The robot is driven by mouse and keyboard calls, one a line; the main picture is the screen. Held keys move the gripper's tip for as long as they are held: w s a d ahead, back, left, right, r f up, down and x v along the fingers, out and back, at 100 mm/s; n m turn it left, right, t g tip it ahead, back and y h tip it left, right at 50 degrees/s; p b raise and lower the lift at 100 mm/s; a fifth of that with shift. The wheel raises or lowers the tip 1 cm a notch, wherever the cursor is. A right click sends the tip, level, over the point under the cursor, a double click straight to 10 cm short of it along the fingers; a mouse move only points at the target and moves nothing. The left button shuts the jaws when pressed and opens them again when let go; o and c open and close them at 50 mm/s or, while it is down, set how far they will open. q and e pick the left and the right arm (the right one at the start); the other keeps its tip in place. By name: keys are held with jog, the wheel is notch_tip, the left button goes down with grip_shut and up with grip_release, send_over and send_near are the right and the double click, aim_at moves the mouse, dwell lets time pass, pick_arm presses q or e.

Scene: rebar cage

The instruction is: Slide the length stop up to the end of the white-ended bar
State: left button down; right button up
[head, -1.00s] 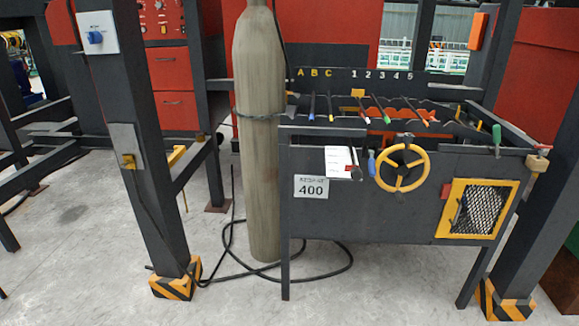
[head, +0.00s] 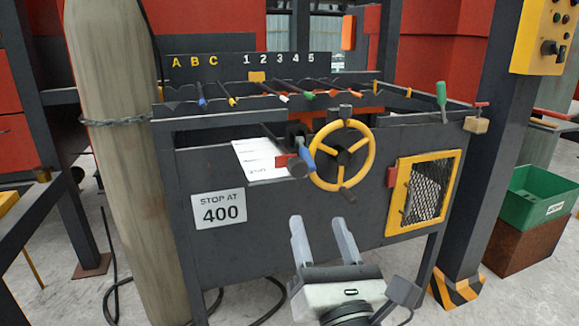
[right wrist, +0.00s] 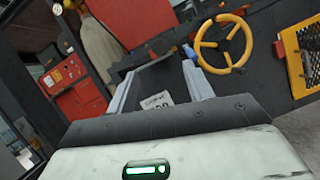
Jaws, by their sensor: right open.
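The white-ended bar (head: 274,92) lies among several bars with coloured ends across the top of the dark bench (head: 300,202). A dark fitting with a blue handle (head: 301,148) and a red part stands out from the bench front, left of the yellow handwheel (head: 341,156). I cannot tell which of these two is the length stop. My right gripper (head: 320,238) is open and empty in front of the bench, below the handwheel. Its fingers also show in the right wrist view (right wrist: 160,88). My left gripper is out of view.
A sign (head: 219,208) on the bench front reads STOP AT 400. A tall cylinder (head: 118,150) stands at the left. A yellow-framed mesh panel (head: 424,190) and a dark post (head: 484,150) are at the right. A green bin (head: 540,200) lies beyond the post.

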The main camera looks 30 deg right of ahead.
aim_at(300, 169)
pick_arm(q)
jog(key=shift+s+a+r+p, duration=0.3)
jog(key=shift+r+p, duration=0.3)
jog(key=shift+p, duration=0.45)
pick_arm(e)
jog(key=x, duration=1.5)
grip_shut()
jog(key=shift+s+a+r+p, duration=0.1)
jog(key=shift+p, duration=0.5)
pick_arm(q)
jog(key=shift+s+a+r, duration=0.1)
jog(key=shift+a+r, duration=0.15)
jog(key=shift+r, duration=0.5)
pick_arm(e)
grip_release()
